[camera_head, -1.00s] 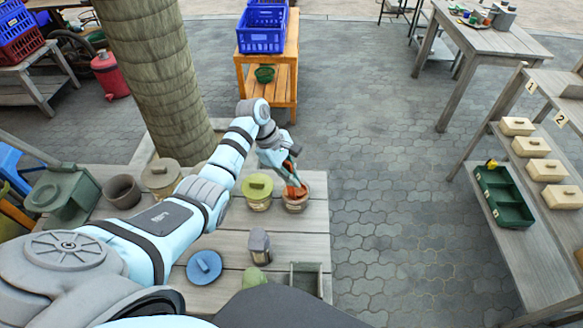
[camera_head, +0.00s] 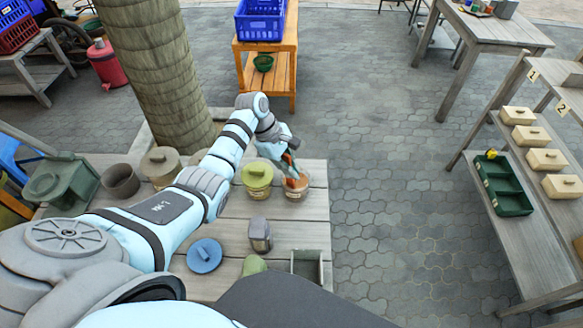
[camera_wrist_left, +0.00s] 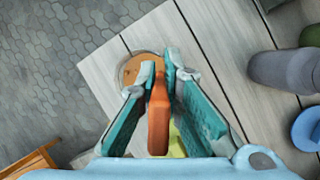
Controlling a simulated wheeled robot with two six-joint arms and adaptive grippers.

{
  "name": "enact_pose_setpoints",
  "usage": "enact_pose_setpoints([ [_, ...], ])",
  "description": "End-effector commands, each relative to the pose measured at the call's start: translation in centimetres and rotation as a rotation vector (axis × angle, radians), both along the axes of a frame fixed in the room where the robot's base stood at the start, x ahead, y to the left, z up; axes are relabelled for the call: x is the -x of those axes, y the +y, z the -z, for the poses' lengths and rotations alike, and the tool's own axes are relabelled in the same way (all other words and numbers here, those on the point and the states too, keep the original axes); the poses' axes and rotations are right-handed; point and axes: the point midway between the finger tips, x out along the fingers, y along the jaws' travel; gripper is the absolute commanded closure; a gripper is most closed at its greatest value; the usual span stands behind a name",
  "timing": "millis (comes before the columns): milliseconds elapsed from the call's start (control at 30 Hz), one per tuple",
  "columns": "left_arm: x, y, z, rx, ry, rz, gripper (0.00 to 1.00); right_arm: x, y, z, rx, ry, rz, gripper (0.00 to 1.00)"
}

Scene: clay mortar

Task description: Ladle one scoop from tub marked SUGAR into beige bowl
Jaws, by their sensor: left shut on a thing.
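An open brownish tub (camera_head: 297,195) stands near the right edge of the grey plank table. It has a pale label too small to read. My left gripper (camera_head: 291,172) is over this tub, shut on the handle of an orange ladle (camera_head: 296,182). The ladle's lower end is at the tub's mouth; its scoop and any contents are hidden. In the left wrist view the orange handle (camera_wrist_left: 158,115) sits between the teal finger pads, with the tub's rim (camera_wrist_left: 121,72) behind. I cannot make out a clearly beige bowl. My right gripper is not in view.
A green-lidded tub (camera_head: 257,180) stands just left of the open tub. Paved floor lies to the right.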

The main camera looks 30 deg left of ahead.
Motion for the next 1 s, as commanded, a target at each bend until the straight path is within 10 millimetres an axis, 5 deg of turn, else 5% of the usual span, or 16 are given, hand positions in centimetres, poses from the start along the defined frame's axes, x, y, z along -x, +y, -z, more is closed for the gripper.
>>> enact_pose_setpoints([
  [233, 0.0, 0.0, -3.5, 0.0, 0.0, 0.0, 1.0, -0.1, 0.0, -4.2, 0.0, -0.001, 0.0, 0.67],
  [633, 0.0, 0.0, -9.1, 0.0, -0.002, -0.001, 1.0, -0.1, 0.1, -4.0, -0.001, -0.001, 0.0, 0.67],
  [1000, 0.0, 0.0, -9.5, 0.0, 0.0, 0.0, 1.0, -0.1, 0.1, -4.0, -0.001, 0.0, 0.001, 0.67],
])
